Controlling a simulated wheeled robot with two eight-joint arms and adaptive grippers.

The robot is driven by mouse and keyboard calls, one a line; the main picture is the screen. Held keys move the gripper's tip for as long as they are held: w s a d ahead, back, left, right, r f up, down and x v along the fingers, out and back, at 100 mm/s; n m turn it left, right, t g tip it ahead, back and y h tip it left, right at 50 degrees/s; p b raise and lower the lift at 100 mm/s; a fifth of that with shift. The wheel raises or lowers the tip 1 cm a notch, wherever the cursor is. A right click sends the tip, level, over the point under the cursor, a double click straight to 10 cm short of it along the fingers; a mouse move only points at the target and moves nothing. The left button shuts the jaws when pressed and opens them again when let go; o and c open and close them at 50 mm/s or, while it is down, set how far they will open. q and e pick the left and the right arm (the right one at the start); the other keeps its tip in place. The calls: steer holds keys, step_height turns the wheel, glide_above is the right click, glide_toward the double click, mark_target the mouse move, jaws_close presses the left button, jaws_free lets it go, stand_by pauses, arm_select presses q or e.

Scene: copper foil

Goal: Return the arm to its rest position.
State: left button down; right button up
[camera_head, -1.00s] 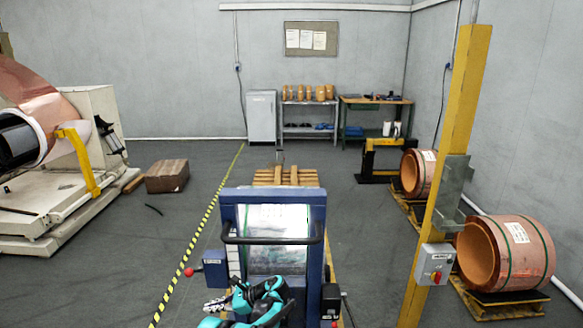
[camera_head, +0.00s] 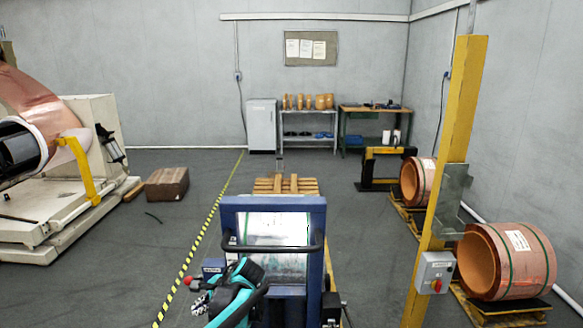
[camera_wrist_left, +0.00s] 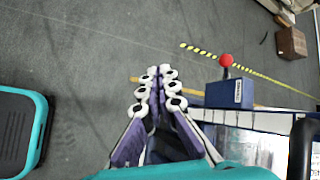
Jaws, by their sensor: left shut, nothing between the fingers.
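My left arm is teal and black and shows low in the head view, in front of the blue machine frame (camera_head: 230,215). My left gripper (camera_head: 201,303) points left there, beside the frame's lower left side. In the left wrist view the left gripper (camera_wrist_left: 157,90) has its two rows of white-tipped fingers close together, with nothing between them. It hangs over the grey floor, to the left of the blue box with a red knob (camera_wrist_left: 226,62). My right gripper is not in view.
The blue frame with its black handle bar stands close in front. A yellow post (camera_head: 455,150) with a switch box (camera_head: 435,272) and copper coils (camera_head: 506,262) stand at the right. A cardboard box (camera_head: 167,185) lies at the left. The floor left of the striped line is mostly clear.

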arm_select(q)
steer(key=s+d+r+n+t+h, duration=0.1)
steer(key=s+d+r+n+h, duration=0.15)
steer(key=s, duration=0.45)
steer(key=s+d+r+n+t+h, duration=0.1)
steer(key=s+r+n+h, duration=0.15)
steer(key=s, duration=0.55)
steer(key=s+d+f+n+t+h, duration=0.1)
steer(key=s+d+n, duration=0.1)
steer(key=s, duration=0.4)
steer(key=s+d+f+n+t+h, duration=0.1)
steer(key=s+d+n+h, duration=0.1)
steer(key=s+n, duration=0.3)
steer(key=shift+s+d+f, duration=0.3)
steer(key=shift+s+d, duration=0.15)
steer(key=shift+s, duration=0.3)
